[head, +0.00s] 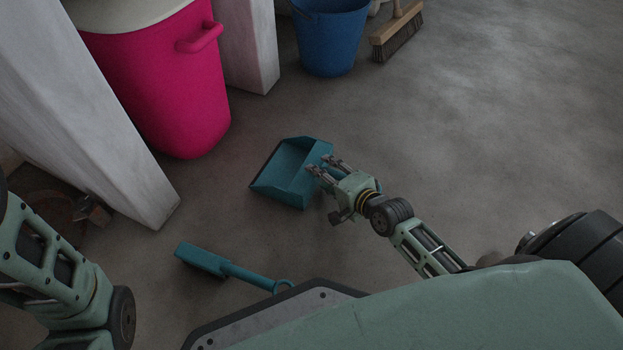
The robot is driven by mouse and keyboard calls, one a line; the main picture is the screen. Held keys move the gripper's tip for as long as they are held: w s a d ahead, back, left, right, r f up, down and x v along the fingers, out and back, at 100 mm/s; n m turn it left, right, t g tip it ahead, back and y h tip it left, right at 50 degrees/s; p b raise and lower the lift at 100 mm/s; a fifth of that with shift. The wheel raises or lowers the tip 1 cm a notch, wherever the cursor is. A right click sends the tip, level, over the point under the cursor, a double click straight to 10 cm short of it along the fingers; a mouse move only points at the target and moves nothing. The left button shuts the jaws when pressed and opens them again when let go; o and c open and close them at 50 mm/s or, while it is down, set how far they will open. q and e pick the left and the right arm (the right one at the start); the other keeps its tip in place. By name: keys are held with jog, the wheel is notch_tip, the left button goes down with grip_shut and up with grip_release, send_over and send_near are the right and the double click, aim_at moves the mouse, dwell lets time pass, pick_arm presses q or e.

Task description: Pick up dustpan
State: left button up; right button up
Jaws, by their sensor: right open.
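The teal dustpan (283,172) lies on the floor near the middle of the head view, its open pan facing up and to the left. My right gripper (316,166) is open at the dustpan's right side, with its fingers over or beside that edge. The gripper hides part of that side, including where a handle could be. I cannot tell whether the fingers touch the dustpan. My left arm shows at the lower left, but its gripper is not in view.
A teal hand brush (228,267) lies on the floor in front of my base. A pink bin (170,90) and pale pillars (75,110) stand at the left. A blue bucket (331,40) and broom head (398,30) are at the back. The floor at right is clear.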

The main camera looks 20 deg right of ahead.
jog(key=shift+w+f, duration=0.1)
jog(key=shift+w, duration=0.15)
